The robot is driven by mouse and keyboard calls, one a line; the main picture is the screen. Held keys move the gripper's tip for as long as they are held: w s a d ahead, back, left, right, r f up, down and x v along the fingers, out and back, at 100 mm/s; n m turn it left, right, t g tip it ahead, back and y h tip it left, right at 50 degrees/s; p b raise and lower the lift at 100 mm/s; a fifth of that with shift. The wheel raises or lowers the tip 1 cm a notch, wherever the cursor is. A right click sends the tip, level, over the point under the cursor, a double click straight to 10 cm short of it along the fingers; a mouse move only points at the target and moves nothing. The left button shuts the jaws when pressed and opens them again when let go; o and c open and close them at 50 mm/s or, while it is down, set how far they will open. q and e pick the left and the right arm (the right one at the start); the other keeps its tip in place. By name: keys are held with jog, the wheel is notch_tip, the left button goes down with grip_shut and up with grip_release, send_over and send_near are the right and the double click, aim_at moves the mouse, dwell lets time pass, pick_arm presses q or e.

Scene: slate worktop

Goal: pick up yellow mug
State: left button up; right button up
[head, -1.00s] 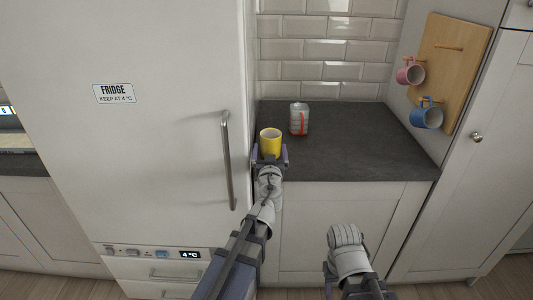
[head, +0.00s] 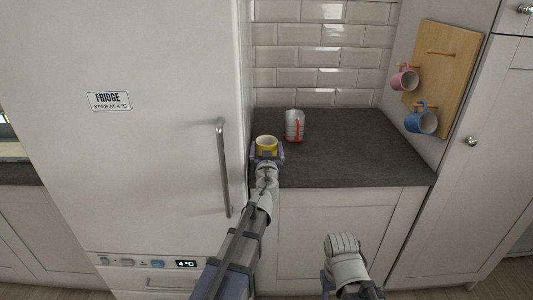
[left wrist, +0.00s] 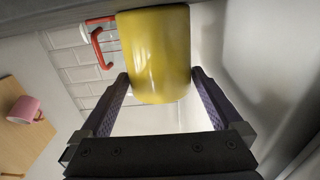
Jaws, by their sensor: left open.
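The yellow mug (head: 267,142) stands upright on the slate worktop (head: 350,155), near its left front corner beside the fridge. My left gripper (head: 267,150) is open, with its fingers on either side of the mug, and it hides the mug's lower part in the head view. In the left wrist view the mug (left wrist: 158,50) sits between the two spread finger ends of the gripper (left wrist: 160,78). I cannot see the mug's handle. Part of my right arm shows low in the head view, but its gripper does not.
A clear jug with a red handle (head: 294,126) stands just behind and right of the mug. The fridge (head: 165,150) and its handle (head: 223,170) are close on the left. A pink mug (head: 404,79) and a blue mug (head: 421,122) hang on a wooden board (head: 447,60). The worktop's right side is clear.

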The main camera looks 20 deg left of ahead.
pick_arm(q)
jog(key=shift+w+a, duration=0.2)
jog(key=shift+w, duration=0.5)
jog(key=shift+s, duration=0.1)
jog(key=shift+c, duration=0.2)
jog(key=c, duration=1.4)
jog(key=shift+r, duration=0.15)
jog(key=shift+d+r+p, duration=0.25)
jog(key=shift+r+p, duration=0.35)
jog(key=shift+p, duration=0.1)
notch_tip(320, 180, up, 6)
jog(key=p, duration=0.6)
jog(key=w+d, duration=0.2)
jog(key=d, duration=0.4)
jog(key=w+d, duration=0.1)
jog(key=d, duration=0.5)
jog(key=w+d, duration=0.2)
jog(key=d, duration=0.4)
jog(key=shift+w+d+f, duration=0.25)
jog(key=shift+w+d, duration=0.05)
jog(key=shift+d, duration=0.1)
